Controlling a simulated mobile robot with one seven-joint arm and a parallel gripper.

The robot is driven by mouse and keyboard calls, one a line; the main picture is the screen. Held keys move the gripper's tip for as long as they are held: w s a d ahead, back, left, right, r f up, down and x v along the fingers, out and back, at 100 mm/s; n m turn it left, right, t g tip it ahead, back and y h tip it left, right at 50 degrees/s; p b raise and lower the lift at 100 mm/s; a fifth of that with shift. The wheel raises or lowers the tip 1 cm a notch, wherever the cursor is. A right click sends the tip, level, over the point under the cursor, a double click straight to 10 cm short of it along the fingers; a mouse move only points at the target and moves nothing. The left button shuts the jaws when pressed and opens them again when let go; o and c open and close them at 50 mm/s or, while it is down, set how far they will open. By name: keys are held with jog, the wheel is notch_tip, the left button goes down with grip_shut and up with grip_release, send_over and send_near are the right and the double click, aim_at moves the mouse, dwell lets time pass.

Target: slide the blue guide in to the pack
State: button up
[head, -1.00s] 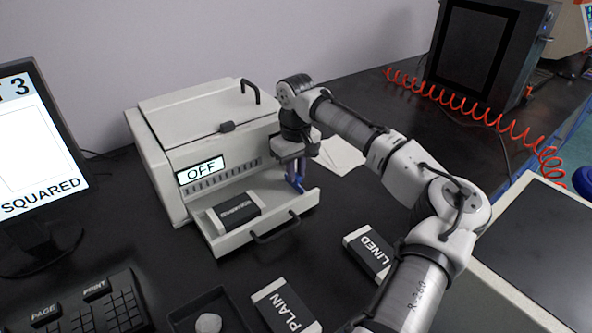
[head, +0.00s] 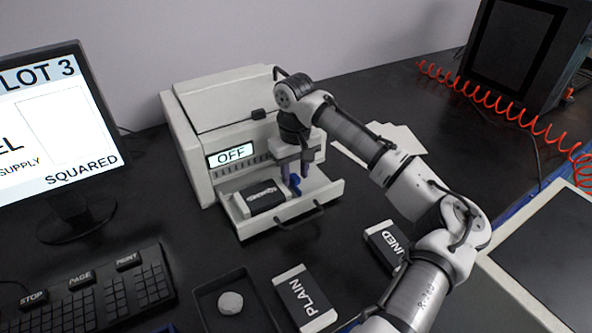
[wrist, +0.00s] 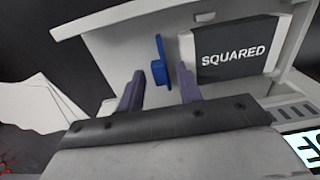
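The blue guide (head: 294,185) stands in the pulled-out drawer (head: 328,189), just right of the pack labelled SQUARED (head: 264,197). In the wrist view the guide (wrist: 159,66) is close beside the pack (wrist: 237,50), with a narrow gap between them. My gripper (head: 295,178) is above the drawer, its two purple fingers spread. In the wrist view my gripper (wrist: 160,78) has one finger on each side of the guide's blue knob, with space showing on both sides.
The drawer belongs to a white machine whose display (head: 231,154) reads OFF. PLAIN (head: 305,297) and LINED (head: 386,245) packs lie in front, beside a dark tray (head: 207,307). A keyboard (head: 95,295) and monitor (head: 60,130) are left. Paper sheets (wrist: 30,105) lie beyond the drawer.

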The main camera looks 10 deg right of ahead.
aim_at(295, 176)
notch_tip(295, 176, up, 14)
dwell(0.7)
